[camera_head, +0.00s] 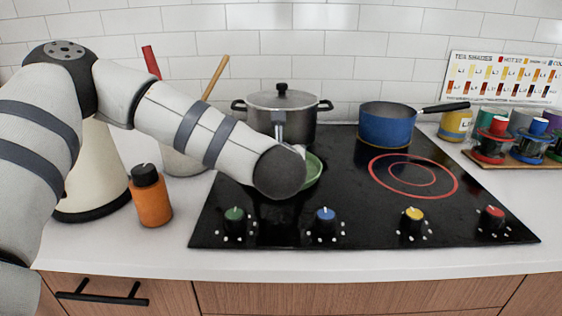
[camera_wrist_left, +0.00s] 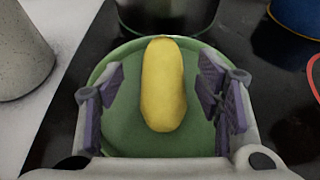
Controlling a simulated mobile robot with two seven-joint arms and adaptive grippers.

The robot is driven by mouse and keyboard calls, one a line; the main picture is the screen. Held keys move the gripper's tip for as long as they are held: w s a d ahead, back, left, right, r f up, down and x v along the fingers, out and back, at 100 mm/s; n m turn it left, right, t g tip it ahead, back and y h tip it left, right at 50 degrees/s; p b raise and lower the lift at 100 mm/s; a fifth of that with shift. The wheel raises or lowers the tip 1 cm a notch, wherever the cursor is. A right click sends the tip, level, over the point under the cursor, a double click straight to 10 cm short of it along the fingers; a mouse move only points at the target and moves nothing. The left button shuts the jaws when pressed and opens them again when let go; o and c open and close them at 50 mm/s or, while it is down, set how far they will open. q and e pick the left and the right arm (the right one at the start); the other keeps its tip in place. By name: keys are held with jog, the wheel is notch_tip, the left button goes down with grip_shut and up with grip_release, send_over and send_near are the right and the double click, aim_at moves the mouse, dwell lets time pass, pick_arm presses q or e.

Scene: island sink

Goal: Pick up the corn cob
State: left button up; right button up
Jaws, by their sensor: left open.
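The yellow corn cob (camera_wrist_left: 162,85) lies on a green plate (camera_wrist_left: 118,143) in the left wrist view. My left gripper (camera_wrist_left: 158,92) is open, with one purple-padded finger on each side of the cob and a gap on both sides. Whether the fingertips touch the plate I cannot tell. In the head view the green plate (camera_head: 314,168) shows only as a rim beside my left wrist, and the cob and the fingers are hidden behind that wrist. My right gripper is in neither view.
A lidded steel pot (camera_head: 283,106) stands behind the plate on the black cooktop (camera_head: 340,226). A blue saucepan (camera_head: 388,127) is to its right. An orange bottle (camera_head: 150,196) and a utensil crock (camera_head: 183,158) stand left. The cooktop's right front is clear apart from knobs.

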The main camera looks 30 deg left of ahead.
pick_arm(q)
jog(key=x, duration=0.3)
jog(key=shift+w+f, duration=0.2)
jog(key=shift+w+a, duration=0.15)
jog(key=shift+w, duration=0.15)
jog(key=shift+r, duration=0.1)
jog(key=c, duration=1.4)
